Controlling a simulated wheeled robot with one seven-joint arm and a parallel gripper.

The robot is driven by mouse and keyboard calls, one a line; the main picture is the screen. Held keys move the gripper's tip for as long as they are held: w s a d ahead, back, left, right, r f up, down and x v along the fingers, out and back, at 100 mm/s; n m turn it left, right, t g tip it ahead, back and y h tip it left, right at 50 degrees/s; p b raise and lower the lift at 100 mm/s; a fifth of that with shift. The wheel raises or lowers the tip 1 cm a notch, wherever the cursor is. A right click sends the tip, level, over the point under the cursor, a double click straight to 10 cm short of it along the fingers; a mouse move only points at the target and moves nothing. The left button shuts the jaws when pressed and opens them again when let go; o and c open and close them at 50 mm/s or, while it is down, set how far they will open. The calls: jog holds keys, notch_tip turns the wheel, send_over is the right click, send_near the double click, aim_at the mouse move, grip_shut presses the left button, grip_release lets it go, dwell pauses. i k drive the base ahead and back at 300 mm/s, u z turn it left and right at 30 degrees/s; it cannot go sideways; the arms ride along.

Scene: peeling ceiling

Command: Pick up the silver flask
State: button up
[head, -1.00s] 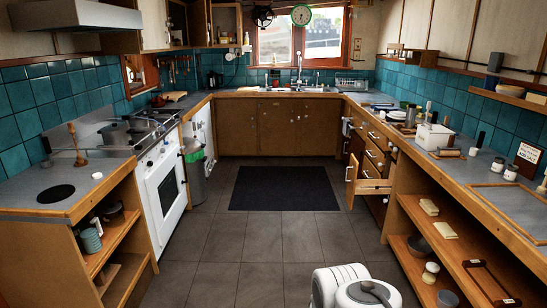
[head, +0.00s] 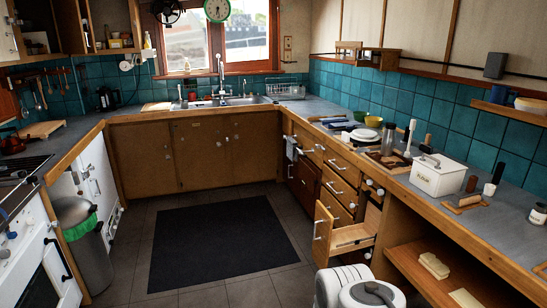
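My gripper is not in view; only white rounded parts of my own body show at the bottom of the picture.
The right counter (head: 330,118) also holds a white lidded box (head: 440,175), stacked plates (head: 364,134) and brushes. An open drawer (head: 345,235) juts out below it. A dark mat (head: 215,240) lies on clear floor. A bin (head: 83,240) stands left.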

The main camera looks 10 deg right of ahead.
aim_at(390, 132)
jog(key=z, duration=0.3)
jog(key=i, duration=2.5)
jog(key=z, duration=0.3)
jog(key=i, duration=1.1)
